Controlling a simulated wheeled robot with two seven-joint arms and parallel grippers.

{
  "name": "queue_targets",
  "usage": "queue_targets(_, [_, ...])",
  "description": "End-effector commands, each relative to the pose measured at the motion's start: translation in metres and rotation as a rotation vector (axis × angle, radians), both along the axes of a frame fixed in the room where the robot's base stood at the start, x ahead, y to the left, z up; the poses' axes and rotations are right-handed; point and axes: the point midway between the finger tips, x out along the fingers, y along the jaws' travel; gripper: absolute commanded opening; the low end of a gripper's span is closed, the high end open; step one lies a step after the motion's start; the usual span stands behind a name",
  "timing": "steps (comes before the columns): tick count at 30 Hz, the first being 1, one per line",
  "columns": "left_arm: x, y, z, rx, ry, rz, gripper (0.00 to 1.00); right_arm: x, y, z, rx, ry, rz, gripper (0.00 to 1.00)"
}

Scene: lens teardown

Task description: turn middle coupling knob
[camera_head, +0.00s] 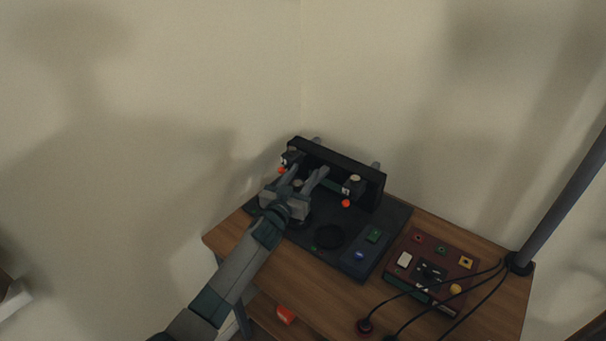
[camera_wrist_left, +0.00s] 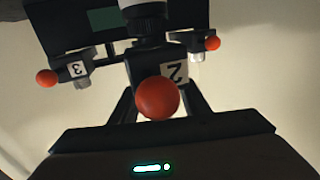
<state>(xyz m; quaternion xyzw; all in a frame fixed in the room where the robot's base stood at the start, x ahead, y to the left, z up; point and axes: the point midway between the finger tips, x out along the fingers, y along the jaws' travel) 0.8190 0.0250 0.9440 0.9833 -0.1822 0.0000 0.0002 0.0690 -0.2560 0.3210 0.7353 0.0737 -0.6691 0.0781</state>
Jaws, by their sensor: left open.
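My left gripper (camera_head: 304,173) is open in the head view, its two fingers reaching into the middle of the black fixture (camera_head: 362,174). In the left wrist view the middle knob block, marked 2 (camera_wrist_left: 175,72), is straight ahead. Its orange ball (camera_wrist_left: 157,98) is centred between my dark fingers; I cannot tell whether they touch the block. In the head view my gripper mostly hides this middle knob. My right gripper is not in view.
Side knobs with orange balls flank the middle one: the block marked 3 (camera_wrist_left: 76,69) and another at right (camera_wrist_left: 197,55). A dark mat (camera_head: 310,245) lies in front. A red control box (camera_head: 430,262) with black cables stands right. A pole (camera_head: 565,200) rises at the right edge.

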Motion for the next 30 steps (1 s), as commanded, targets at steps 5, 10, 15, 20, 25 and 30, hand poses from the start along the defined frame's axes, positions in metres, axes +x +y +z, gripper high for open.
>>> queue_targets(5, [0.0028, -0.0013, 0.0000, 0.001, 0.000, 0.000, 0.42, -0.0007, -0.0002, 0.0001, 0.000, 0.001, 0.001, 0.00])
queue_targets(10, [0.0027, -0.0014, -0.0001, 0.001, 0.000, -0.001, 0.42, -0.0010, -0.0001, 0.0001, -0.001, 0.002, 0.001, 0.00])
queue_targets(15, [0.0026, -0.0013, -0.0001, 0.000, 0.000, 0.000, 0.11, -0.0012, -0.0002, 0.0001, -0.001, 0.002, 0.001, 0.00])
queue_targets(20, [0.0025, -0.0013, -0.0001, 0.000, 0.000, -0.001, 0.01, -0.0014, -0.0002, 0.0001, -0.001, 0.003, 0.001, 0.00])
queue_targets(25, [0.0023, -0.0016, 0.0000, 0.001, 0.001, -0.012, 0.01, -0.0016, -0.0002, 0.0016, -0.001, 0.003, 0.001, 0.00])
queue_targets(30, [0.0021, -0.0021, 0.0008, 0.005, 0.000, -0.051, 0.01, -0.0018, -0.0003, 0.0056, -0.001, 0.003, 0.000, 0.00])
